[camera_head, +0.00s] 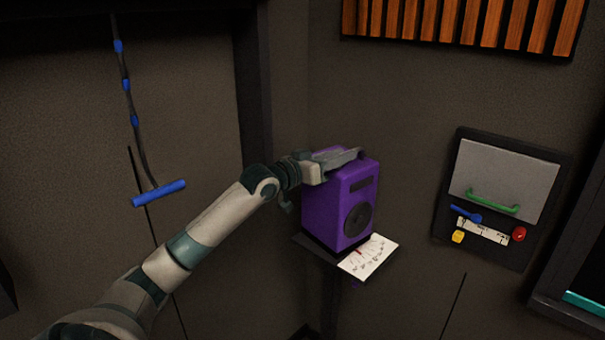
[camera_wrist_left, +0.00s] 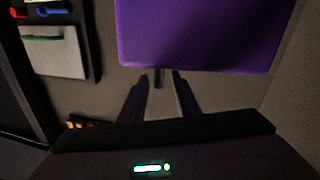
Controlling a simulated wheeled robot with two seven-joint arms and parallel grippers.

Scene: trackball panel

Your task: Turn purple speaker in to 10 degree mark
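The purple speaker (camera_head: 328,208) stands upright on a small dark stand (camera_head: 312,245) in the corner, its dark round cone (camera_head: 357,220) facing front right. A white card with angle marks (camera_head: 372,258) lies at its foot, with a small red pointer (camera_head: 357,251) by the speaker's base; the marks are too small to read. My left gripper (camera_head: 345,158) is at the speaker's top. In the left wrist view, its two fingers (camera_wrist_left: 160,78) are apart, close to the edge of the purple speaker (camera_wrist_left: 200,35). A small dark piece shows between them; I cannot tell contact.
A wall panel (camera_head: 464,225) with a grey door, green handle (camera_head: 493,201), blue lever (camera_head: 466,214) and red button (camera_head: 519,234) is to the right. A blue bar (camera_head: 159,193) hangs at left. Wooden slats (camera_head: 460,22) are above.

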